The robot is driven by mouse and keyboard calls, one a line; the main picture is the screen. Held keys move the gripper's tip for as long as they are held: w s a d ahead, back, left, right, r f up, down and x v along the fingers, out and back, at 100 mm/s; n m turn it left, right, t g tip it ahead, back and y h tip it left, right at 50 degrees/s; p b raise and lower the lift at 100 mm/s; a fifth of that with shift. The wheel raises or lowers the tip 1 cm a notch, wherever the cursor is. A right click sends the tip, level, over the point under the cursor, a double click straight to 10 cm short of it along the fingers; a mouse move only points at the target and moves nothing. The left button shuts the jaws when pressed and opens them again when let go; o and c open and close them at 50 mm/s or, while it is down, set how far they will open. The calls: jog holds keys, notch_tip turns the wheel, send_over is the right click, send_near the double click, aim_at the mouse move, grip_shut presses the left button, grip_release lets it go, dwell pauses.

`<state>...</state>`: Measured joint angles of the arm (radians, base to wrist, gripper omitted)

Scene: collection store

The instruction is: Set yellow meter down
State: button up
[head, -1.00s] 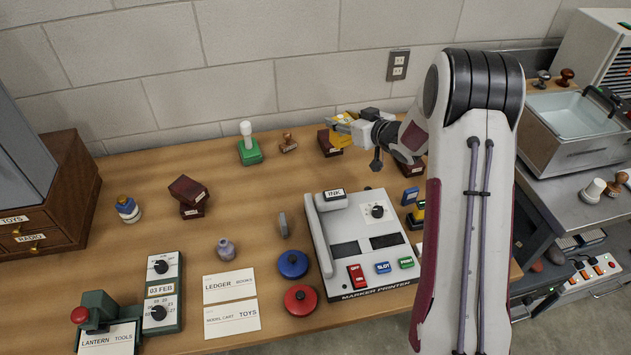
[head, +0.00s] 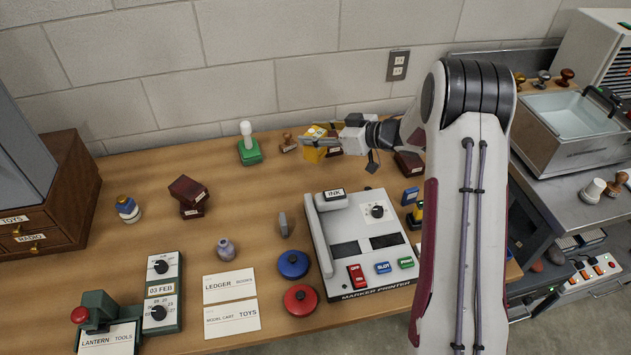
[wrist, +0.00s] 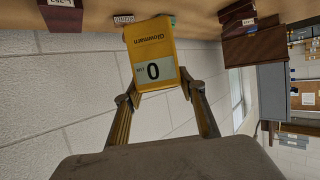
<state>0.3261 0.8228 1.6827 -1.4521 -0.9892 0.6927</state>
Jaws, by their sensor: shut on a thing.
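The yellow meter (head: 312,152) is a small yellow block near the back of the wooden table, by the wall. In the wrist view the fingers (wrist: 158,92) reach the meter's near end. The meter looks close to the table top, but I cannot tell whether it touches it.
A dark red block (head: 334,150) stands right beside the meter. A wooden stamp (head: 288,143) and a green-based stamp (head: 249,152) stand to its left. The marker printer (head: 360,240) is in front. Bare table (head: 250,195) lies between.

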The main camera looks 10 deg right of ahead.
aim_at(323, 152)
dwell(0.3)
jog(key=shift+f, duration=3.1)
jog(key=shift+f, duration=0.1)
jog(key=shift+f, duration=1.8)
jog(key=shift+f, duration=0.1)
jog(key=o, duration=1.2)
